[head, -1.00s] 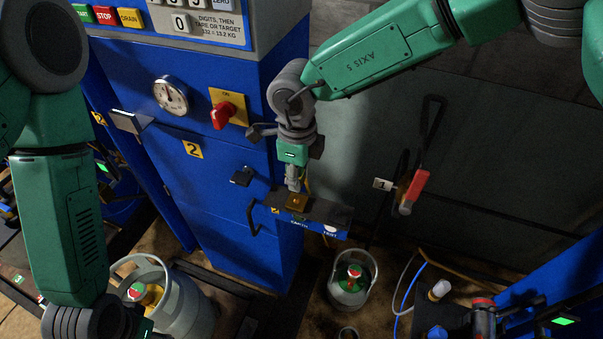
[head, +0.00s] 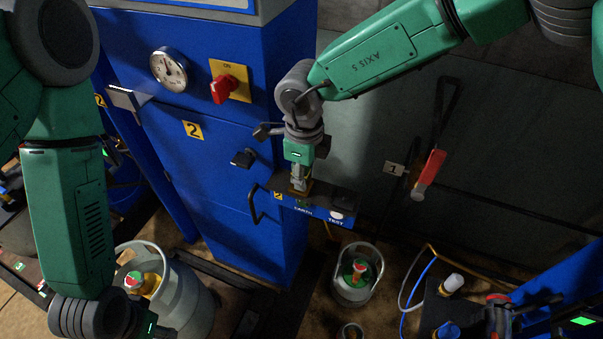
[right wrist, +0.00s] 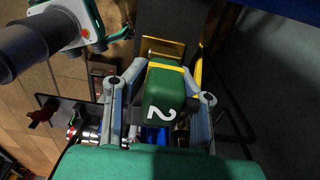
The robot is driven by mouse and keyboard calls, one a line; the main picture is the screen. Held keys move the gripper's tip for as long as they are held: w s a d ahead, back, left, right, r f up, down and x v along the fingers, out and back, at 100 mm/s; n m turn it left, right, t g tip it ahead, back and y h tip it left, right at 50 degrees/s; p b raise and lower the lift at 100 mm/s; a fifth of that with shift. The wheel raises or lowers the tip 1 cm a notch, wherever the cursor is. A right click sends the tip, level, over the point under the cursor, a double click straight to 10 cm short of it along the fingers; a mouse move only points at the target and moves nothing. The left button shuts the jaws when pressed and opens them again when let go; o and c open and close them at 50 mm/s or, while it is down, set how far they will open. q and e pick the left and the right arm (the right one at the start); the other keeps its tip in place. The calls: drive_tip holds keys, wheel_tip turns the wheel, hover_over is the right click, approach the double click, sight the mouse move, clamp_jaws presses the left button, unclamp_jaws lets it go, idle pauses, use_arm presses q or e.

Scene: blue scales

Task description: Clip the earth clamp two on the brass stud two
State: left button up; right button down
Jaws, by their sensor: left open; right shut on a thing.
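My right gripper (head: 299,184) is shut on earth clamp two (right wrist: 166,86), a green block with a yellow band and a white 2. In the head view it points down at the small shelf (head: 342,199) marked EARTH and TEST. Brass-coloured metal, likely brass stud two, shows at the fingertips; the fingers hide most of it. I cannot tell whether the clamp touches the stud. My left gripper (head: 148,327) hangs at the bottom left, away from the shelf; its fingertips are not clearly seen.
The blue cabinet (head: 215,165) with a gauge, red switch and black handles stands left of the shelf. Gas cylinders (head: 180,295) (head: 357,275) stand below. A red-handled lever (head: 430,170) is on the grey wall to the right.

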drive_tip(key=shift+d, duration=0.1)
drive_tip(key=shift+a, duration=0.25)
idle(0.3)
drive_tip(key=shift+d, duration=0.1)
drive_tip(key=shift+d+p, duration=0.2)
drive_tip(key=shift+p, duration=0.25)
drive_tip(key=shift+s, duration=0.1)
drive_tip(key=shift+a, duration=0.1)
drive_tip(key=shift+p, duration=0.65)
idle(0.9)
drive_tip(key=shift+f, duration=0.55)
idle(0.3)
